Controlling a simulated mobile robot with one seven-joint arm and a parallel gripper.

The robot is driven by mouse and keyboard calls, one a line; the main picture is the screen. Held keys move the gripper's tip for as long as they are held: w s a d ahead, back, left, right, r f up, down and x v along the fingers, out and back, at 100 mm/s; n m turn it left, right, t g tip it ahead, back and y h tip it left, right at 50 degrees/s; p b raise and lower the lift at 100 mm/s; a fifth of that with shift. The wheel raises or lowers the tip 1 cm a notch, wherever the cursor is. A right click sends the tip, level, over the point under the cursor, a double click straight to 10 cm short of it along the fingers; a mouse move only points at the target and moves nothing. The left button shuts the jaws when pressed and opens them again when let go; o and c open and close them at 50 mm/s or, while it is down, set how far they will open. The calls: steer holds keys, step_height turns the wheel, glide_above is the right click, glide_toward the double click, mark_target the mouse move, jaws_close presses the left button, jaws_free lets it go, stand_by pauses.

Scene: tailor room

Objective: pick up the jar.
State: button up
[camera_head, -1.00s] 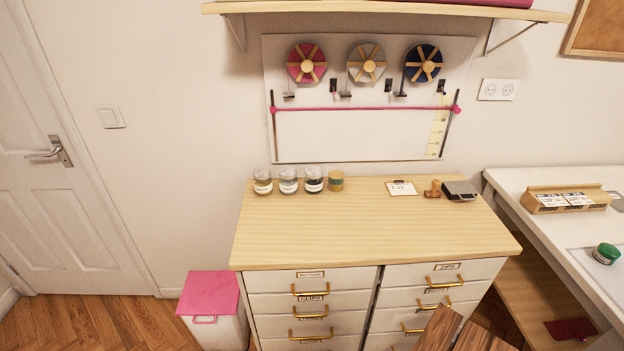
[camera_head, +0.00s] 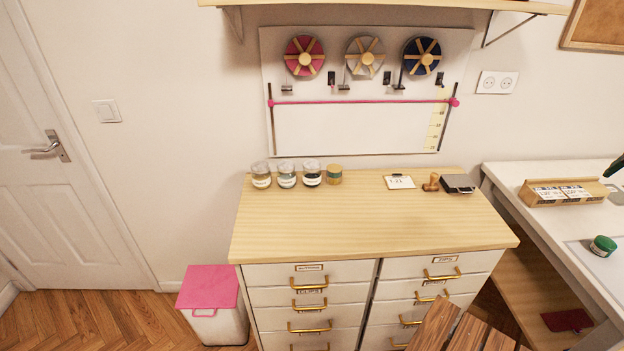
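Three clear glass jars with pale labels stand in a row at the back left of the wooden cabinet top: a left jar (camera_head: 261,176), a middle jar (camera_head: 286,175) and a right jar (camera_head: 312,174) with dark contents. Beside them is a smaller jar (camera_head: 335,175) with a yellowish lid and greenish body. The frames do not show which one is the task's jar. I cannot make out my gripper in this view.
The wooden cabinet top (camera_head: 370,222) is clear in front. A card (camera_head: 399,182), a stamp (camera_head: 431,182) and a dark pad (camera_head: 458,184) lie at its back right. A pink-lidded bin (camera_head: 208,287) stands left. A slatted wooden piece (camera_head: 465,325) shows at the bottom. A dark object (camera_head: 615,166) juts in at right.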

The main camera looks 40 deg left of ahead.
steer(key=w+a+f+m+y, duration=0.1)
steer(key=w+a+f+y, duration=0.15)
steer(key=a, duration=0.75)
steer(key=w+a+f+y, duration=0.1)
steer(key=w+a+f, duration=0.25)
steer(key=a, duration=0.55)
steer(key=w+a+f+m+y, duration=0.15)
steer(key=w+a, duration=0.25)
steer(key=a, duration=0.6)
steer(key=s+a+f+m+y, duration=0.2)
steer(key=a+f+y, duration=0.15)
steer(key=a, duration=0.95)
steer(key=m+y, duration=0.6)
steer(key=m, duration=0.5)
glide_toward(310, 162)
steer(key=w+d+r, duration=0.3)
steer(key=w+d, duration=0.1)
steer(key=w, duration=0.1)
steer(key=s+a+f+m+t, duration=0.1)
steer(key=s+m, duration=0.1)
steer(key=s+a+f+m+t, duration=0.1)
steer(key=s+a+f+m, duration=0.1)
steer(key=m, duration=0.1)
steer(key=s+a+f+m+t, duration=0.1)
steer(key=s+m, duration=0.1)
steer(key=shift+s+a+f+m+h, duration=0.2)
steer(key=shift+s+f+m+h, duration=0.05)
steer(key=shift+s+f+m, duration=0.1)
steer(key=shift+x, duration=5.4)
